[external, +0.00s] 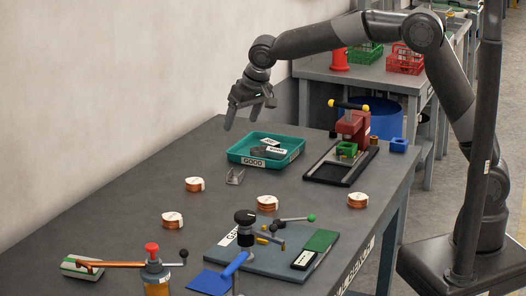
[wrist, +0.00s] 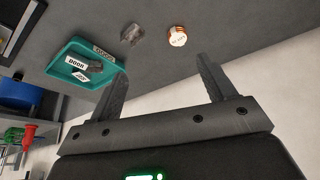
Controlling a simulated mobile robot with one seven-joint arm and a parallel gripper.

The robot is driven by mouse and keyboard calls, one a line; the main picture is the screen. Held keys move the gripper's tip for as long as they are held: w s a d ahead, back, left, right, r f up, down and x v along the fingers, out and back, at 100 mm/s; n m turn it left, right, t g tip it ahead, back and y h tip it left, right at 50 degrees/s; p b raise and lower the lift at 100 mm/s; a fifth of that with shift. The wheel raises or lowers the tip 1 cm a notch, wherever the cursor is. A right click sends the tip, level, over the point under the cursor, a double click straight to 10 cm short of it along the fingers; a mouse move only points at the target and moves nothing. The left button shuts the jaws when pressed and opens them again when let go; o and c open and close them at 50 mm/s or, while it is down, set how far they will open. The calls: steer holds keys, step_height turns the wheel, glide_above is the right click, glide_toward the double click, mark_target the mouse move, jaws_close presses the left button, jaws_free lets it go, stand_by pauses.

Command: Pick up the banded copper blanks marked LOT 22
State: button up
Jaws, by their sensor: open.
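Several small copper blanks with white bands stand apart on the grey bench. In the external view one is at the left (external: 194,184), one nearer the front (external: 172,220), one in the middle (external: 267,203) and one by the right edge (external: 357,200). Their lot marks are too small to read there. One banded blank (wrist: 177,37) shows in the wrist view, its label also unclear. My gripper (external: 242,116) is open and empty, raised above the far left edge of the bench. In the wrist view its open fingers (wrist: 160,72) hold nothing, with the blank beyond them.
A teal tray marked GOOD (external: 240,158) holds dark labelled pieces; a small metal clip (external: 235,176) lies beside it. A red press (external: 354,125) stands behind right. A blue-grey fixture board (external: 262,262) and red-knobbed tool (external: 152,264) occupy the front. A wall borders the left.

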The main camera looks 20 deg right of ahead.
steer(key=s+a+f, duration=0.4)
steer(key=a+f, duration=0.1)
steer(key=a, duration=0.5)
steer(key=n, duration=0.2)
glide_toward(171, 216)
steer(key=f, duration=0.2)
steer(key=shift+w+d+f, duration=0.3)
steer(key=shift+w, duration=0.1)
steer(key=shift+y, duration=0.3)
steer(key=shift+a+x, duration=0.15)
steer(key=shift+x, duration=1.35)
steer(key=shift+a+x, duration=0.15)
steer(key=shift+x, duration=1.35)
steer(key=shift+r, duration=0.1)
steer(key=shift+c, duration=0.3)
steer(key=c, duration=1)
steer(key=shift+c, duration=0.6)
steer(key=shift+r, duration=0.1)
